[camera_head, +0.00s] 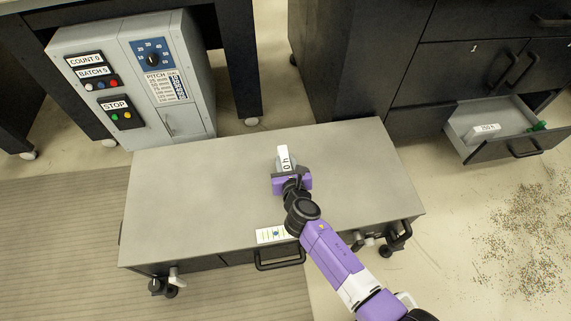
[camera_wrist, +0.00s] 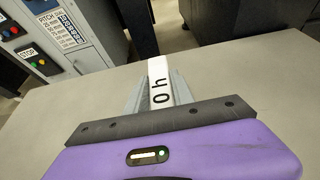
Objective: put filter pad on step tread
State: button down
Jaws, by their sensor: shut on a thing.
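The filter pad (camera_head: 283,155) is a white block marked "0 h". It also shows in the wrist view (camera_wrist: 160,82), standing out beyond the gripper's purple body. My gripper (camera_head: 281,167) is shut on it, with a grey finger on each side of the pad in the wrist view (camera_wrist: 157,95). The step tread appears to be the broad flat grey top (camera_head: 190,190) of the low wheeled unit. The pad and gripper are over the middle of this top. I cannot tell whether the pad touches it.
A grey control box (camera_head: 135,80) with a dial stands behind the top at the left. An open drawer (camera_head: 477,125) at the right holds a white block marked "250 h" (camera_head: 485,131). A small label card (camera_head: 272,234) is at the front edge. The rest of the top is clear.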

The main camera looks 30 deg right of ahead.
jog(key=c, duration=1.1)
grip_release()
jog(key=shift+r, duration=0.25)
jog(key=p+v, duration=0.4)
jog(key=v, duration=0.8)
jog(key=shift+f, duration=0.15)
